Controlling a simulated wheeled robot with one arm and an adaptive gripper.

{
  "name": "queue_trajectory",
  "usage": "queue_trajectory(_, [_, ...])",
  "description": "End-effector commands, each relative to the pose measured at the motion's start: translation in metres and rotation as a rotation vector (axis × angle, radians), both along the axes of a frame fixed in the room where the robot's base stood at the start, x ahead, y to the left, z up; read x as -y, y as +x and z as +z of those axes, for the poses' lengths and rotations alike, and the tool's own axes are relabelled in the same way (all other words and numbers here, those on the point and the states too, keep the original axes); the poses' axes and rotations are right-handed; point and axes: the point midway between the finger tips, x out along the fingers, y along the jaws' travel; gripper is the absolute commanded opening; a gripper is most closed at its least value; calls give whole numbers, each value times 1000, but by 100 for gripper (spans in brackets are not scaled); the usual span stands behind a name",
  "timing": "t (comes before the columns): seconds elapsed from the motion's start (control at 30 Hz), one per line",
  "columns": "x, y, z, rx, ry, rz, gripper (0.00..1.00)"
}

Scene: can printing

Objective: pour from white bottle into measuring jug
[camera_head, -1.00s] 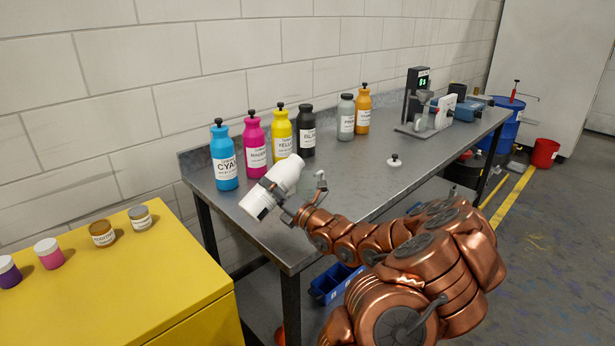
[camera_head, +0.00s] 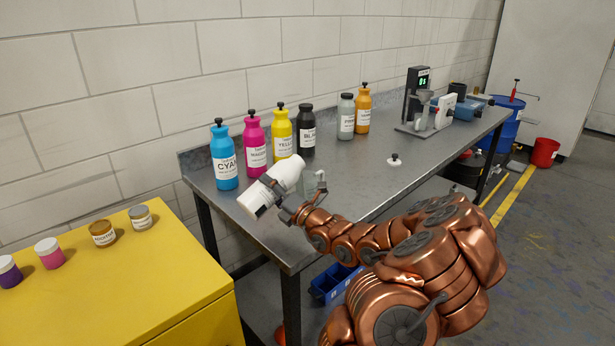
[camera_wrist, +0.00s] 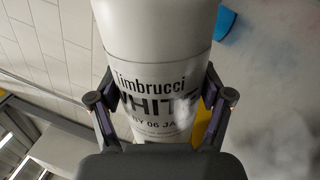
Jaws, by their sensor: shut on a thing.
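The white bottle (camera_head: 280,180) is held tilted above the near left part of the grey table (camera_head: 352,201). Its plain white end points up and right, its label toward the lower left. My gripper (camera_head: 289,211) is shut around its body. In the wrist view the bottle (camera_wrist: 158,25) fills the middle, with its label reading "Timbrucci WHITE", and my gripper's fingers (camera_wrist: 160,105) press on both sides. A pale, partly see-through shape (camera_head: 312,182) stands just right of the bottle; I cannot tell if it is the measuring jug. The bottle's mouth is not clear.
Cyan (camera_head: 224,160), magenta (camera_head: 255,148), yellow (camera_head: 281,135), black (camera_head: 306,135), grey (camera_head: 346,118) and orange (camera_head: 363,112) bottles line the wall side. A white cap (camera_head: 394,161) lies on the table. A grey device (camera_head: 420,105) stands farther back. A yellow cabinet (camera_head: 170,270) holds small jars.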

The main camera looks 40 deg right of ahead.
Motion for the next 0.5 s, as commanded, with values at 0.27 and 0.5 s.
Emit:
queue_trajectory(0.27, [-1, 0, 2, 3, 23, 1, 9])
queue_trajectory(0.5, [-1, 0, 2, 4, 39, 1, 9])
